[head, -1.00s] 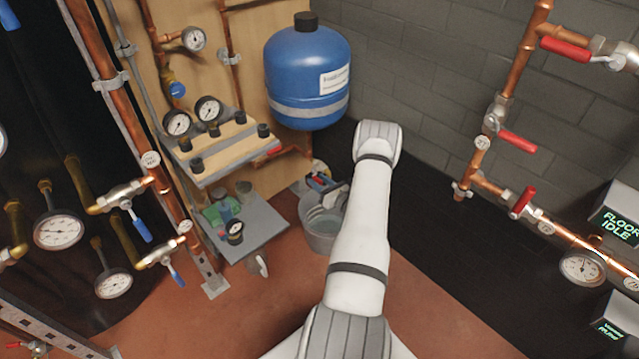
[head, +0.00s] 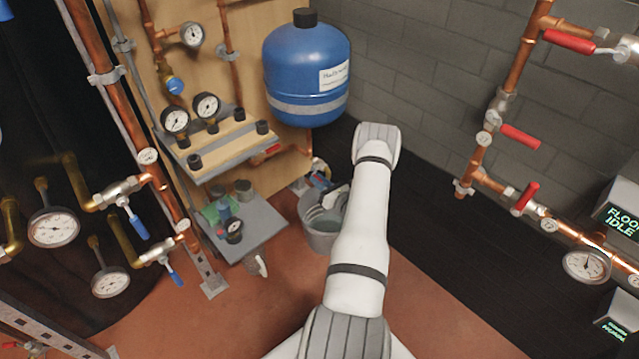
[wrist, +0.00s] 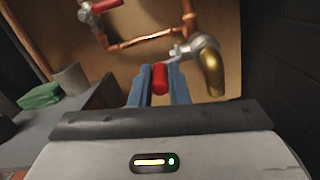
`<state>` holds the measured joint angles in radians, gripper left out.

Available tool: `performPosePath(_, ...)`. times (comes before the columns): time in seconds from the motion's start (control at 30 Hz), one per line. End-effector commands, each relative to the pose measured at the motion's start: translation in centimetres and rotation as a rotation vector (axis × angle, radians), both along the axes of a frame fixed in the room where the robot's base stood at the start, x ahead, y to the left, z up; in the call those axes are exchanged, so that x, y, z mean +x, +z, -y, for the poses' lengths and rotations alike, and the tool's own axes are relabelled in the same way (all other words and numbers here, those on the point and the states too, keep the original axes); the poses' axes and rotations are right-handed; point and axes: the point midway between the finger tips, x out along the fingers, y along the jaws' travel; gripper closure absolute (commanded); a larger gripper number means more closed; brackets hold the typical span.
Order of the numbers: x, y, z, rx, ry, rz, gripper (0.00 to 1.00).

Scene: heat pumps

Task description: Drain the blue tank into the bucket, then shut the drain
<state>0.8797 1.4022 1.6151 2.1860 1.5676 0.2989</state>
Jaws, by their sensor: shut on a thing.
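The blue tank (head: 307,75) hangs against the wooden board in the head view. The grey bucket (head: 320,240) stands on the floor below it, partly behind my arm. In the wrist view my gripper (wrist: 160,78) has its blue fingers on both sides of a red lever handle (wrist: 160,80) and is shut on it. The handle belongs to the drain valve (wrist: 197,47), whose brass spout (wrist: 211,72) points down just right of the fingers. I see no stream below the spout. The bucket's contents are unclear.
A second red-handled valve (wrist: 103,8) and copper pipe (wrist: 140,42) lie behind the fingers. A grey shelf (head: 255,232) with small items, including a green cloth (wrist: 40,95), stands at left. A block wall (head: 430,90) is at right.

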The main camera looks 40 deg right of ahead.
Motion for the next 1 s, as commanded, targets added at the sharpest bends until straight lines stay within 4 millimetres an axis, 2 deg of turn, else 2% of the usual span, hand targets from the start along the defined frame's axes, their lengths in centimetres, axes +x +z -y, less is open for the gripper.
performPosePath(0.03, 0.01, -0.65, 0.12, 0.001, -0.002, 0.022, 1.0)
performPosePath(0.43, -0.03, -0.33, 0.19, 0.003, -0.004, 0.057, 1.0)
performPosePath(0.47, -0.04, -0.33, 0.2, 0.003, -0.004, 0.057, 0.84)
performPosePath(0.7, -0.02, -0.31, 0.13, 0.004, -0.002, 0.058, 0.64)
performPosePath(1.0, -0.26, -0.32, 0.06, 0.005, -0.002, 0.056, 0.63)
